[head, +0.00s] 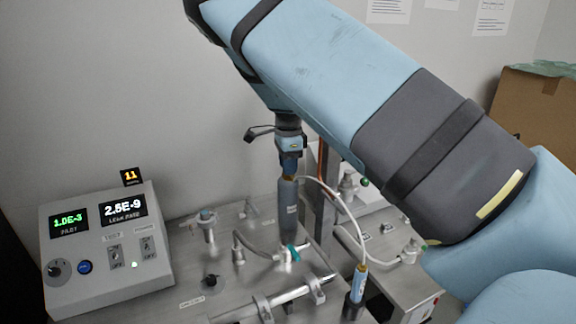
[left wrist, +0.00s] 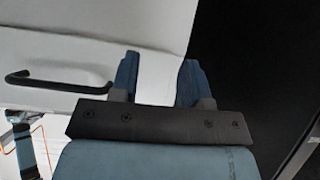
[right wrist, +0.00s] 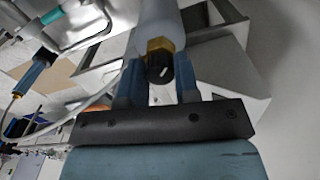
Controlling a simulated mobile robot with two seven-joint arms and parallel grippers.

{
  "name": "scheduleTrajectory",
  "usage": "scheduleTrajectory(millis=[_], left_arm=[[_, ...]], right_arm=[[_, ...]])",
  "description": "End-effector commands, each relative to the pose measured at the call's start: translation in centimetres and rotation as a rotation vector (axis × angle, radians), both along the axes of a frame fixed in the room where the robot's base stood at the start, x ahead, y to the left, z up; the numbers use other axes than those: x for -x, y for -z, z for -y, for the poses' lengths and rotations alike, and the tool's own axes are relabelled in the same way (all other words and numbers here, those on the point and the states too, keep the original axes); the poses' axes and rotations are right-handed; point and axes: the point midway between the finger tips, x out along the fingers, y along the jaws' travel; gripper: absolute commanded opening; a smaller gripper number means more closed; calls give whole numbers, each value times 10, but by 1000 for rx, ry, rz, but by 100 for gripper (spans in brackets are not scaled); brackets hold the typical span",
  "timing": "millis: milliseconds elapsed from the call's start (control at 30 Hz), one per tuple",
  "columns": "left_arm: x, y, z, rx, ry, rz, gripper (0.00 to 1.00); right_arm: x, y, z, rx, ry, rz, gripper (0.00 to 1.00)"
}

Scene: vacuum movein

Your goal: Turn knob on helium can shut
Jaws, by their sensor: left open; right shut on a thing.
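The helium can (head: 288,212) is a slim grey cylinder standing upright on the bench in the head view. Its dark knob (right wrist: 160,68) with a white mark and brass collar shows in the right wrist view, at the end of the pale can (right wrist: 160,22). My right gripper (head: 289,168) reaches down from above onto the can's top; in the right wrist view its two fingers lie on either side of the knob and are shut on it. My left gripper (left wrist: 160,78) is open and empty in the left wrist view, facing a white panel. It is outside the head view.
A control box (head: 105,250) with lit displays stands at left. A teal-handled valve (head: 291,253) and metal pipes are close to the can. A white hose (head: 345,212) runs to a small blue nozzle (head: 358,284). A black handle (left wrist: 60,82) is on the white panel.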

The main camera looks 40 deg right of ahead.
Motion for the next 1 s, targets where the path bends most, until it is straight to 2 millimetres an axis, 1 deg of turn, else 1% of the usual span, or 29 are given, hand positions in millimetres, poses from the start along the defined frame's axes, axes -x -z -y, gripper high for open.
scheduleTrajectory(millis=[200, 233, 267, 300, 333, 567, 667, 767, 867, 1000], left_arm=[[0, 1, 0, 1, -1, -1, 43], [0, 1, 0, 1, -1, -1, 43], [0, 1, 0, 1, -1, -1, 43], [0, 1, 0, 1, -1, -1, 43], [0, 1, 0, 1, -1, 0, 43], [0, 1, 1, 1, -1, 1, 43], [0, 2, 1, 1, -1, 1, 43], [0, 3, 1, 1, -1, 0, 43], [0, 5, 1, 2, -1, -4, 43], [0, 9, 1, 3, -2, -9, 43]], right_arm=[[0, -1, 1, 2, 0, 1, 6], [0, -1, 1, 2, 0, 1, 34], [0, -1, 1, 2, 0, 1, 41], [0, -1, 1, 1, 0, 2, 50], [0, -1, 0, 1, 0, 2, 55], [0, 0, 0, 0, 1, 1, 55], [0, -4, 0, 1, 0, 2, 55], [-1, -14, 0, 0, 0, 2, 55], [-1, -33, 0, 1, 0, 5, 55], [-1, -66, 0, 3, -1, 5, 55]])
